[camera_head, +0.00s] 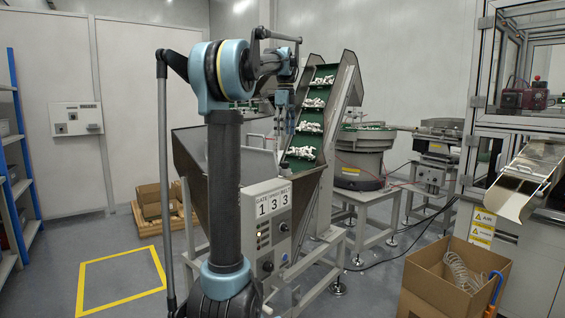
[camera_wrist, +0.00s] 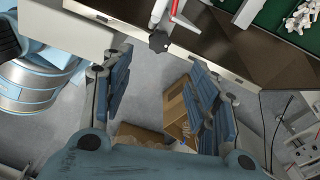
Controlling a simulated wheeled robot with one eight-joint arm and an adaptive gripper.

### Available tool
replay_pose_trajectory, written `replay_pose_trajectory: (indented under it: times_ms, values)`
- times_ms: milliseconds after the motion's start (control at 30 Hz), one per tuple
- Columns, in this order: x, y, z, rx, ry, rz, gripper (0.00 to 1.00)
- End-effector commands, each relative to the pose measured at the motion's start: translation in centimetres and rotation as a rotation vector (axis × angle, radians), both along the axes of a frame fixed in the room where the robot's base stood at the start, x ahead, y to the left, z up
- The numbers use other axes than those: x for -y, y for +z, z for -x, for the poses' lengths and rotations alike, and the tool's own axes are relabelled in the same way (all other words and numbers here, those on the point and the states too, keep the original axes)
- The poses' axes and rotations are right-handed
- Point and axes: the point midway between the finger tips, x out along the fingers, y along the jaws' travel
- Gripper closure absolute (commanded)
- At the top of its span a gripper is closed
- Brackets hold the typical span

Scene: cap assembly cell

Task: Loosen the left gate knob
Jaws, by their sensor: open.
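In the wrist view a dark lobed knob (camera_wrist: 158,42) sits at the edge of the hopper (camera_wrist: 215,62), near a pale bar with a red part. Only this one knob shows clearly there; I cannot tell from the picture alone whether it is the left one. My gripper (camera_wrist: 160,68) is open, with its two blue padded fingers apart and nothing between them. The knob lies just beyond the fingertips, roughly between their lines and not touched.
The green inclined conveyor (camera_head: 312,100) with white parts rises right beside my gripper. A control panel (camera_head: 270,228) with labels and knobs faces front. A bowl feeder (camera_head: 360,155) stands behind. A cardboard box (camera_head: 440,285) is at front right. The yellow-marked floor is clear.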

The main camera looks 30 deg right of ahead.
Motion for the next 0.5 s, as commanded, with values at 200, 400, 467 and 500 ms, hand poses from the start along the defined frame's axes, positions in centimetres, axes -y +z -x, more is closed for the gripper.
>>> replay_pose_trajectory:
  times_ms: [200,400,467,500]
  values:
    - [-0.1,-3.9,0.0,0.000,0.001,0.000,0.46]
    - [0.0,-7.5,0.0,0.000,0.001,0.000,0.46]
    - [0.0,-8.5,0.0,0.000,0.001,0.000,0.46]
    - [-0.1,-9.1,0.0,0.000,0.002,0.000,0.46]
